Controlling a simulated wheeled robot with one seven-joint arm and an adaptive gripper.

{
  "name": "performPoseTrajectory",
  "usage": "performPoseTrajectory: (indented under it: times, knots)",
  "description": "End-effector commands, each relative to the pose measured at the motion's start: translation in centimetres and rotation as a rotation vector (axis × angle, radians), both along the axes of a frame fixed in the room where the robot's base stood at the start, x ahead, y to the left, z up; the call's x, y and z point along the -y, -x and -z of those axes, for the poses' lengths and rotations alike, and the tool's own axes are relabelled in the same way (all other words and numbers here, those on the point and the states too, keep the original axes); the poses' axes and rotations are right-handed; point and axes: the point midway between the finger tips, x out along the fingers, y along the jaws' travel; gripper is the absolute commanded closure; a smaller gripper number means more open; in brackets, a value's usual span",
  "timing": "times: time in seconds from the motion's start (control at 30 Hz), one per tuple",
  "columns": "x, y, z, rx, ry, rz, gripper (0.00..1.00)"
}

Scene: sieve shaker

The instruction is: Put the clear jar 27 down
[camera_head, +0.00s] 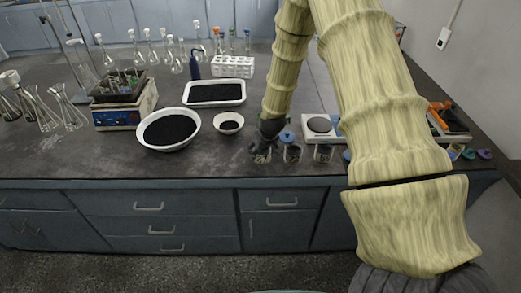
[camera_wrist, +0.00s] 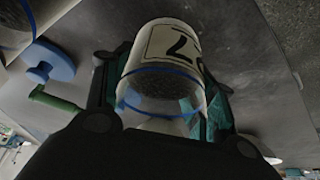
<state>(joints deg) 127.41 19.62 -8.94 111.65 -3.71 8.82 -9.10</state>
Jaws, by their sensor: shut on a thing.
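The clear jar 27 (camera_wrist: 160,62) is between the fingers of my gripper (camera_wrist: 160,105) in the wrist view. It has a white label with a black "2" showing, a blue ring, and dark grains inside; the rest of the number is cut off. In the head view the jar (camera_head: 261,156) is low at my gripper (camera_head: 264,146), near the front edge of the dark bench (camera_head: 90,163). I cannot tell whether its base touches the bench.
A clear jar with a blue lid (camera_head: 291,152) stands close right of my gripper, with another jar (camera_head: 324,152) beyond it. A small white bowl (camera_head: 228,123) and a larger bowl (camera_head: 168,144) of black grains are to the left. A balance (camera_head: 319,137) stands behind right.

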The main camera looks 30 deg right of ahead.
Motion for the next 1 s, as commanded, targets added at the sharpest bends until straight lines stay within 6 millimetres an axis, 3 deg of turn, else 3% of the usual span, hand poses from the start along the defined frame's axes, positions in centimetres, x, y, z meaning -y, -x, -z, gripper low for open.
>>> performPoseTrajectory:
  times: [0.23, 0.27, 0.37, 0.8, 1.0]
  knots:
    - [0.0, 0.0, 0.3, 0.000, 0.000, 0.000, 0.88]
    - [0.0, 0.0, 0.2, 0.000, 0.000, 0.000, 0.39]
    - [0.0, 0.0, 0.2, 0.000, 0.000, 0.000, 0.21]
    - [0.0, 0.0, -0.2, 0.001, 0.000, 0.000, 0.21]
    - [-0.1, 0.6, -1.7, 0.003, 0.001, -0.001, 0.21]
